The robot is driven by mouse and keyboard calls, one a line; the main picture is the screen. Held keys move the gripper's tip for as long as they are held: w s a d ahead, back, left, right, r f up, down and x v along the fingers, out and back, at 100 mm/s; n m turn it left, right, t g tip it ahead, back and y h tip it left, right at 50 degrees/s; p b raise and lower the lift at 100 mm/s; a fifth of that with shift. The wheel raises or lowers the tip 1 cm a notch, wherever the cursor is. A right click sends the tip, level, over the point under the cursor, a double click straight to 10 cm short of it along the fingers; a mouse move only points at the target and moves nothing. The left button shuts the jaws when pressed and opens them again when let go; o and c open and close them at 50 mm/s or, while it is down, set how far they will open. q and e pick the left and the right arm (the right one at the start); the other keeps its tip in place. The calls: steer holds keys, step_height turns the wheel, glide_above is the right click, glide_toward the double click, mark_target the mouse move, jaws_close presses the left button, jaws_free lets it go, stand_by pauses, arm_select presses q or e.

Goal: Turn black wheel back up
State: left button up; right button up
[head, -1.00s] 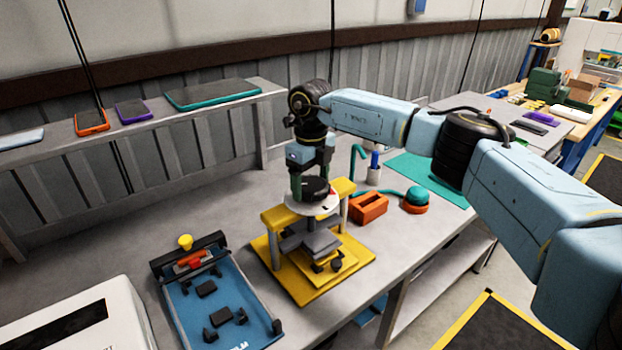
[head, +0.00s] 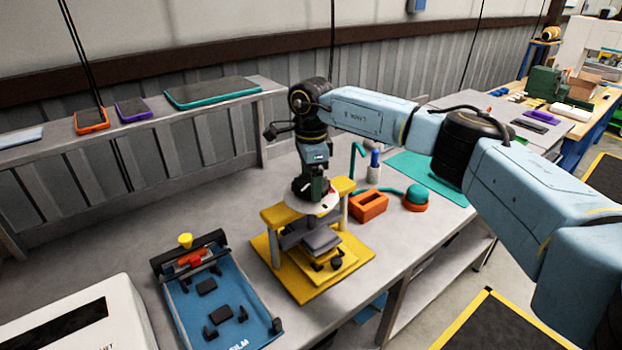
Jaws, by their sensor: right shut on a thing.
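The black wheel (head: 301,190) sits on top of a white round dial plate on the yellow press-like stand (head: 272,250). The dial plate (head: 325,205) shows a small red mark at its right side. My right gripper (head: 313,190) comes down from above and is shut on the black wheel, hiding much of it. Grey blocks (head: 320,240) lie under the stand's top, above its yellow base. My left gripper is not in view.
A blue tray fixture (head: 225,310) with black clips stands to the left of the stand. An orange block (head: 369,206) and a teal-and-orange dome (head: 416,198) stand to the right. A shelf (head: 150,125) with tablets runs along the wall.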

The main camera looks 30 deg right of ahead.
mark_target(310, 182)
steer(key=n, duration=1.3)
steer(key=shift+b, duration=0.4)
stand_by(0.3)
steer(key=o, duration=1)
steer(key=shift+r, duration=0.1)
step_height(310, 182, up, 13)
steer(key=shift+r+b, duration=0.15)
steer(key=shift+b, duration=0.2)
